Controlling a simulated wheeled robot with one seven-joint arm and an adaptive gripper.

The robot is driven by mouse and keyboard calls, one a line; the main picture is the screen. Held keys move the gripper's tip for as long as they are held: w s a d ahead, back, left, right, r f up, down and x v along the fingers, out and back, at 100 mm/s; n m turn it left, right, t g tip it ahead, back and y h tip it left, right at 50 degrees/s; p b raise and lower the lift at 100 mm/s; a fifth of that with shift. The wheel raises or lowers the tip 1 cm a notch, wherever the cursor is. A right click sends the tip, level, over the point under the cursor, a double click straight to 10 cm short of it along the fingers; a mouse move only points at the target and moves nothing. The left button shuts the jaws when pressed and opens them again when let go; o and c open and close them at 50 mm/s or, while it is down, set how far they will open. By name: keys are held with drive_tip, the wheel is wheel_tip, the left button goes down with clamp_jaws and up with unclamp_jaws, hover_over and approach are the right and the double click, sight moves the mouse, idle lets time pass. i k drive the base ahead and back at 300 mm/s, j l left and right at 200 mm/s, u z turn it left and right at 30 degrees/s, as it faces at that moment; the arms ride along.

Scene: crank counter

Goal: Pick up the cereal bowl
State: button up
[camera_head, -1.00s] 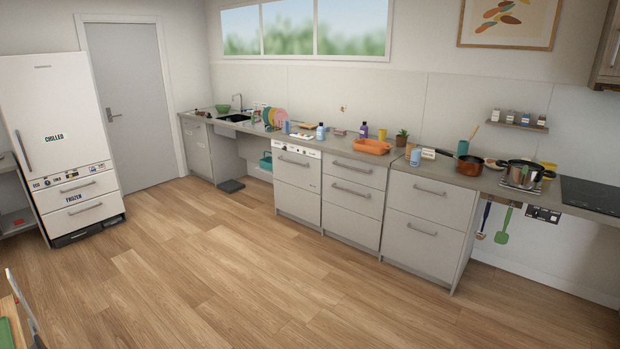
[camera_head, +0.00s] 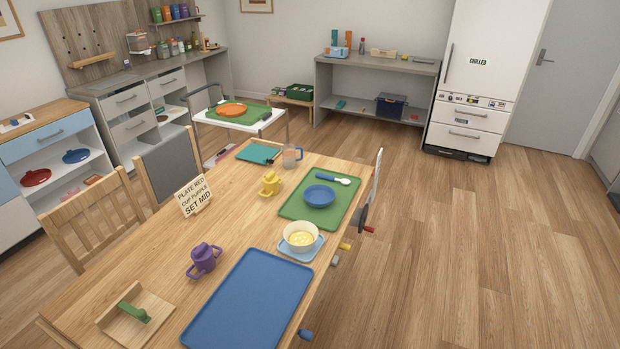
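Two bowls are on the wooden table, and I cannot tell for sure which is the cereal bowl. A cream bowl (camera_head: 301,237) with yellow contents sits on a small blue mat (camera_head: 288,253) near the table's right edge. A blue bowl (camera_head: 319,195) sits on a green mat (camera_head: 297,212) beyond it, beside a white-and-blue spoon (camera_head: 334,179). Both bowls are upright and nothing covers them. My gripper is not in view.
The table (camera_head: 215,220) also holds a blue tray (camera_head: 248,300), a purple cup (camera_head: 204,260), a yellow cup (camera_head: 269,184), a sign (camera_head: 193,195) and a clear mug (camera_head: 291,157). Coloured handles stick out at the right edge. The floor (camera_head: 450,250) to the right is free.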

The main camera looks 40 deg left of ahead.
sight(319, 196)
drive_tip(key=i+j+u, duration=0.15)
drive_tip(key=i+u, duration=0.2)
drive_tip(key=i, duration=0.5)
drive_tip(key=i+u, duration=0.35)
drive_tip(key=i, duration=0.45)
drive_tip(key=i+j+u, duration=0.3)
drive_tip(key=i+j, duration=0.15)
drive_tip(key=i+j+u, duration=0.25)
drive_tip(key=i+j, duration=0.25)
